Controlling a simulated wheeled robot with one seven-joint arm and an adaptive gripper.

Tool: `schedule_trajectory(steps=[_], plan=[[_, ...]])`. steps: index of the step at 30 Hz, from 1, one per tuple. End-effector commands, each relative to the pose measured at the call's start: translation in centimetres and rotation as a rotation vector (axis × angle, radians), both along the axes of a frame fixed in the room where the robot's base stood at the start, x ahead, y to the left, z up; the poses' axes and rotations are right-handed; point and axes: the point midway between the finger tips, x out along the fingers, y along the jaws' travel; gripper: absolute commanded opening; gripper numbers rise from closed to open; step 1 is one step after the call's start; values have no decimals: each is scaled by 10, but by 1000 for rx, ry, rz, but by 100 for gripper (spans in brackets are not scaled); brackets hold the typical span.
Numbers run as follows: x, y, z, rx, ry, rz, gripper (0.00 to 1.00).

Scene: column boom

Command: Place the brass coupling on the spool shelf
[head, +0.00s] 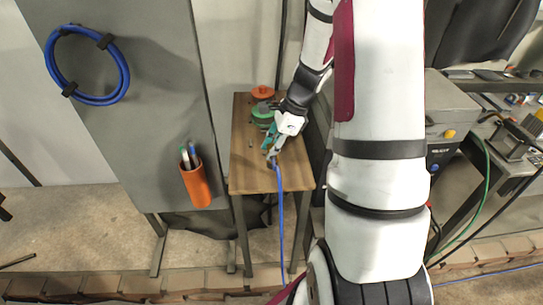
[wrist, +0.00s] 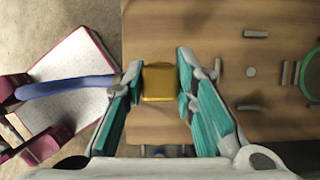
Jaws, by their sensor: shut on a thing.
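The brass coupling (wrist: 160,82) is a gold-coloured block between my two fingers in the wrist view. My gripper (wrist: 158,84) is shut on it, with a teal-padded finger at each side. A blue hose (wrist: 65,88) runs from the left to my left finger, in line with the coupling; the finger hides any join. In the head view my gripper (head: 270,150) is over the front half of the wooden spool shelf (head: 245,178). The coupling is not clear in that view. I cannot tell whether it touches the wood.
An orange spool (head: 263,93) and a green spool (head: 262,114) stand at the shelf's back. Small grey pieces (wrist: 255,34) lie on the wood. A grey panel (head: 150,120) with an orange holder (head: 195,186) stands left. The shelf's front left is clear.

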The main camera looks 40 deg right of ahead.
Motion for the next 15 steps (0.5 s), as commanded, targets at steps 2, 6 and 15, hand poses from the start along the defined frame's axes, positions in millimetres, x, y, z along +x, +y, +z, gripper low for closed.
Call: schedule_trajectory(steps=[2,6,15], plan=[[4,2,-1,1,1,-1,0],[4,2,-10,3,3,-2,0],[4,2,-36,0,0,0,0]])
